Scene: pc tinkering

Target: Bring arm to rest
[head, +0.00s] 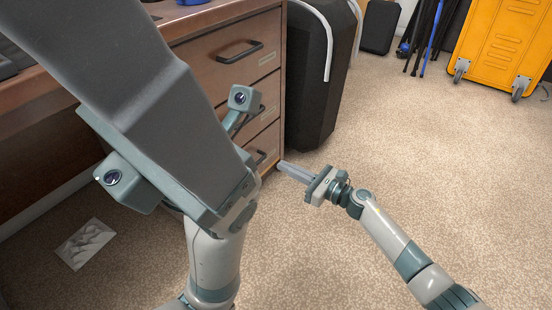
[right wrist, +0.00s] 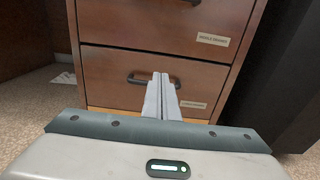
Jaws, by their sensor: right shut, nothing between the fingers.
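My right gripper (head: 282,166) reaches in from the lower right in the head view. Its two pale fingers lie together, with nothing between them, and point left toward the lower front of the wooden drawer unit (head: 222,58). In the right wrist view the shut fingers (right wrist: 161,78) stand in front of the lower drawer (right wrist: 110,78), overlapping its dark handle (right wrist: 140,79) in the picture. I cannot tell whether they touch the drawer. My left gripper's fingers do not show.
A black case (head: 312,75) stands right beside the drawers. A yellow wheeled case (head: 500,45) is at the back right. A paper sheet (head: 85,244) lies on the carpet under the desk. The carpet (head: 440,160) at the right is clear.

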